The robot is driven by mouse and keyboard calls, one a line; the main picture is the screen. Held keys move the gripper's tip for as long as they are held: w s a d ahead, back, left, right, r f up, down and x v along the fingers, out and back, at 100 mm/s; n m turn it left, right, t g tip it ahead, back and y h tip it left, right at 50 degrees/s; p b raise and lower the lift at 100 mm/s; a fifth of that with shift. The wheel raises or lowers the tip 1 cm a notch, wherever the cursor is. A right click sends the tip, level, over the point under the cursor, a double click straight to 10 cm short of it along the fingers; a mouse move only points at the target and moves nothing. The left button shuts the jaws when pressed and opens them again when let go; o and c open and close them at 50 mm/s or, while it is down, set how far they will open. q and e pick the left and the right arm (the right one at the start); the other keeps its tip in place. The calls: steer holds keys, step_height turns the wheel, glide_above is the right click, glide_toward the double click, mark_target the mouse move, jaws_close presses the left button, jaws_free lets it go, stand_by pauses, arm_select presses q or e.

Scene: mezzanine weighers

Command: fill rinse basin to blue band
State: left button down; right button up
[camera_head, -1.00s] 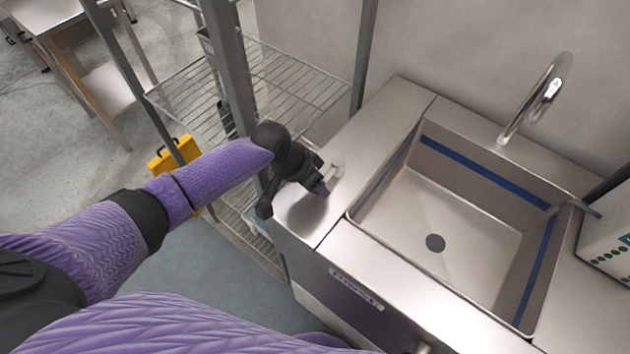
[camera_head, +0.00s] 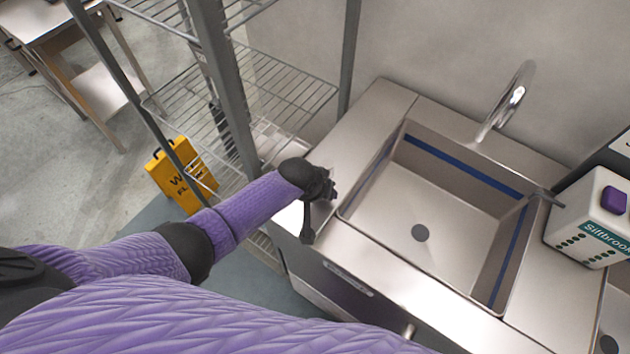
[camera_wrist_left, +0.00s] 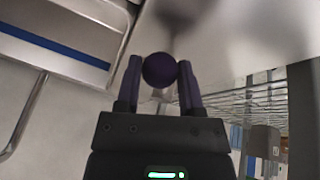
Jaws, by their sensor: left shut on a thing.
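The steel rinse basin (camera_head: 455,215) is set into the counter, with a blue band (camera_head: 462,165) around its inner walls. A curved chrome faucet (camera_head: 508,105) stands behind the basin. My left gripper (camera_head: 332,190) is over the counter left of the basin. In the left wrist view the left gripper (camera_wrist_left: 159,78) is shut on a dark purple round knob (camera_wrist_left: 159,69); what lies beyond the knob is blurred. The right gripper is not in view.
A white Siltbrook container (camera_head: 585,220) with a purple cap stands right of the basin. A metal bar (camera_head: 545,194) juts over the basin's right rim. A wire shelf rack (camera_head: 245,90) is close behind my left arm. A yellow floor sign (camera_head: 180,175) stands beyond it.

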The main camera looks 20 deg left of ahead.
arm_select(q)
steer(key=shift+w+d+n+y+p, duration=0.15)
steer(key=shift+d+n+y+p, duration=0.2)
steer(key=shift+d+n, duration=0.55)
steer(key=shift+w+d+n+t+y, duration=0.1)
steer(key=shift+d+n+t+y, duration=0.15)
steer(key=shift+n, duration=0.45)
steer(key=shift+w+n, duration=0.1)
steer(key=shift+n, duration=0.2)
steer(key=shift+c, duration=1.2)
jaws_free()
steer(key=shift+d, duration=0.1)
